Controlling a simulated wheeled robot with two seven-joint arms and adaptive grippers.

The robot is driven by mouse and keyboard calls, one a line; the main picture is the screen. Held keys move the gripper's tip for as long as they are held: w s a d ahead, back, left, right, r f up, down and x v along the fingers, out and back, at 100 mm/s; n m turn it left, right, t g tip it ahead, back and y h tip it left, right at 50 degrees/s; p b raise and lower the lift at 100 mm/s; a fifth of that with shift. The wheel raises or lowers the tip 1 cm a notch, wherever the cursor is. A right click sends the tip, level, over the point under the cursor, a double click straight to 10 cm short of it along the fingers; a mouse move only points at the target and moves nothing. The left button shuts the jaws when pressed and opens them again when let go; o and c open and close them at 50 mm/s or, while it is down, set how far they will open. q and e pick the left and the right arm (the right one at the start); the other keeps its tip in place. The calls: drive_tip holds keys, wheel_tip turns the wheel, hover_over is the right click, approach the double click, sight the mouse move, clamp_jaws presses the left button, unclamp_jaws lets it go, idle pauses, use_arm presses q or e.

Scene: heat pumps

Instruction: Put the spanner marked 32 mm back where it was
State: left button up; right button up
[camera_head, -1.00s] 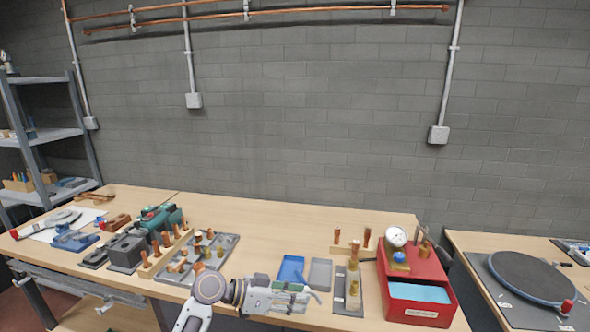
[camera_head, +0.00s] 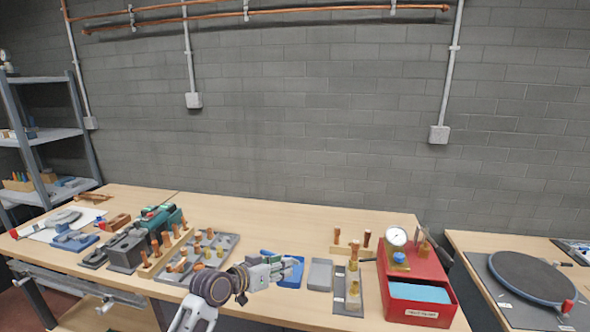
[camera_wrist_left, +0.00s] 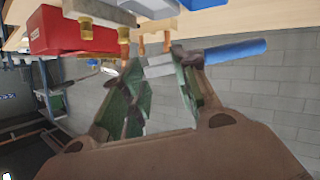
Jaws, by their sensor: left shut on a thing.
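My left gripper (camera_head: 283,268) is shut on a spanner; it also shows in the wrist view (camera_wrist_left: 160,75). The spanner has a blue handle (camera_wrist_left: 236,51) that sticks out to the right of the fingers in the wrist view, and a grey part between the fingertips. No size marking is readable. In the head view the gripper hides most of the spanner and is in front of a blue tray (camera_head: 295,281). I cannot tell from this view how high above the bench it is. My right gripper is not in view.
A grey tray (camera_head: 320,274) lies right of the blue one, then a plate with brass fittings (camera_head: 340,301) and a red box with a gauge (camera_head: 418,269). A grey tray of fittings (camera_head: 227,242) lies left.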

use_arm(q)
drive_tip(key=w+a+r+n+t+y, duration=0.25)
drive_tip(key=a+r+n+y, duration=0.55)
drive_tip(key=a, duration=0.6)
drive_tip(key=s+a+f, duration=0.1)
drive_tip(key=s+f, duration=0.7)
drive_tip(key=f, duration=0.3)
drive_tip(key=s+a+f+t+y, duration=0.1)
drive_tip(key=s+a+f, duration=0.1)
drive_tip(key=s+f, duration=0.6)
wheel_tip(320, 180, down, 3)
drive_tip(key=shift+s+a+f+n, duration=0.2)
drive_tip(key=shift+n, duration=0.1)
drive_tip(key=shift+r, duration=0.1)
idle(1.5)
drive_tip(key=d+r+m+g+h, duration=0.1)
drive_tip(key=d+r+m+h, duration=0.3)
drive_tip(key=d+r, duration=0.3)
drive_tip(key=s+d+r+m+g+h, duration=0.1)
drive_tip(key=d+r+m+h, duration=0.3)
drive_tip(key=d+r, duration=0.4)
wheel_tip(320, 180, up, 6)
drive_tip(key=shift+r+g+h, duration=0.25)
drive_tip(key=shift+g+h, duration=0.05)
drive_tip(key=shift+g, duration=0.25)
idle(0.4)
